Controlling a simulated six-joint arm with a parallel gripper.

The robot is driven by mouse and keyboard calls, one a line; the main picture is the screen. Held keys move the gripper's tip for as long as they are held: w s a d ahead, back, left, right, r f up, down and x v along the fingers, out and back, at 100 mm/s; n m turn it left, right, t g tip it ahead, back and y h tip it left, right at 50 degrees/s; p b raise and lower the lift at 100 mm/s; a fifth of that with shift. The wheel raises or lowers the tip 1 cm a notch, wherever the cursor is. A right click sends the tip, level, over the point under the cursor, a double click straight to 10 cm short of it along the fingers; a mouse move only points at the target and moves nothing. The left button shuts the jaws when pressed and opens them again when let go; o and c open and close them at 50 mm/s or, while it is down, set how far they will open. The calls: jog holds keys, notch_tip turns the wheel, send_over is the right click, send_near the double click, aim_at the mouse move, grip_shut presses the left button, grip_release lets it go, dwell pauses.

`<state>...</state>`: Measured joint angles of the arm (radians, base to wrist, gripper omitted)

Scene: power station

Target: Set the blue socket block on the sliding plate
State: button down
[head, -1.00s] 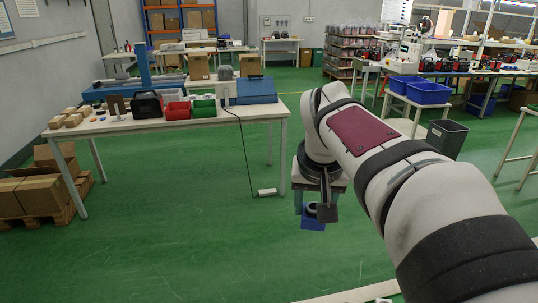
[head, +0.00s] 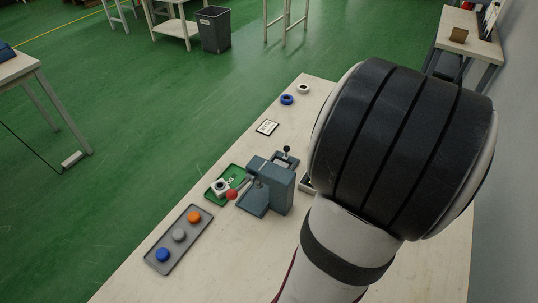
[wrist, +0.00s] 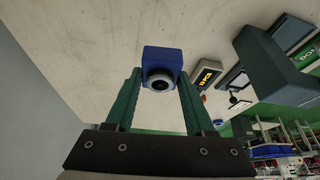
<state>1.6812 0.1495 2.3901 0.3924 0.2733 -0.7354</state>
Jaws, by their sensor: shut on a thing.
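The blue socket block (wrist: 165,57) with its round dark socket shows in the wrist view, between the tips of the green fingers. My gripper (wrist: 160,80) is shut on it. My arm covers much of the right side of the head view, and neither the gripper nor the block can be seen there. In the head view a grey press (head: 281,190) stands on the bench. A flat grey plate with a black knob (head: 284,161) sits just behind it and looks like the sliding plate. It also seems to show in the wrist view (wrist: 237,80).
A grey tray (head: 152,252) holds blue, grey and orange round parts. A green tray (head: 213,198) with a white part lies beside the press's red-knobbed lever (head: 232,195). Blue (head: 287,100) and white (head: 303,88) rings and a small framed sign (head: 267,128) lie farther back. The front of the bench is clear.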

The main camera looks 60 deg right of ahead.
jog(key=s+a+f+m, duration=0.1)
jog(key=s+a, duration=0.1)
jog(key=s, duration=0.2)
jog(key=shift+g, duration=0.4)
jog(key=w+d+f, duration=0.1)
jog(key=w+f, duration=0.1)
jog(key=w, duration=0.1)
jog(key=w+d+f, duration=0.2)
jog(key=w+f, duration=0.1)
jog(key=w, duration=0.1)
jog(key=w+d+f, duration=0.2)
jog(key=w, duration=0.1)
jog(key=shift+w+f, duration=0.2)
jog(key=shift+w, duration=0.05)
jog(key=shift+f, duration=1.9)
jog(key=shift+f, duration=0.1)
jog(key=shift+c, duration=1.3)
grip_release()
jog(key=v, duration=0.5)
jog(key=shift+s, duration=0.1)
jog(key=shift+o, duration=1.3)
jog(key=shift+a+r, duration=0.1)
jog(key=shift+r, duration=0.25)
